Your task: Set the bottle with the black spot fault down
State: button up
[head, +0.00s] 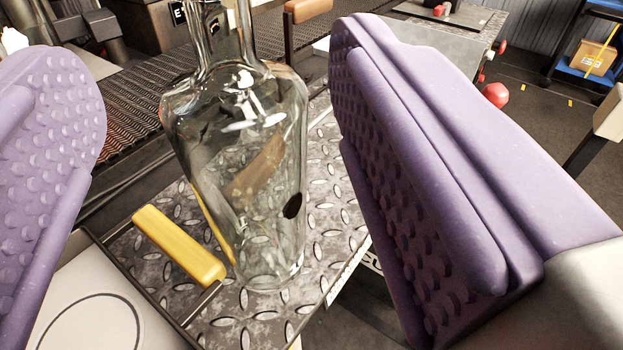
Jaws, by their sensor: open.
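The clear glass bottle (235,170) stands upright on a diamond-pattern metal plate (325,205). A black spot (293,205) shows on the lower right of its wall. Its neck runs out of the top of the picture. My gripper (225,140) is open, with one purple studded finger on the left and one on the right of the bottle. A gap shows between the bottle and each finger, so neither appears to touch it. The bottle's base appears to rest on the plate.
A yellow bar (180,246) lies on the plate, close to the bottle's left. A dark mesh conveyor (135,95) runs behind. A white panel with a circle (85,320) is at lower left. A red knob (495,95) and a blue shelf cart (590,72) are at right.

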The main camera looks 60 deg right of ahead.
aim_at(215, 20)
jog(key=b+x, duration=0.2)
jog(key=x, duration=0.5)
jog(key=shift+w+d+b, duration=0.25)
jog(key=shift+w+b, duration=0.1)
jog(key=shift+w, duration=0.05)
grip_shut()
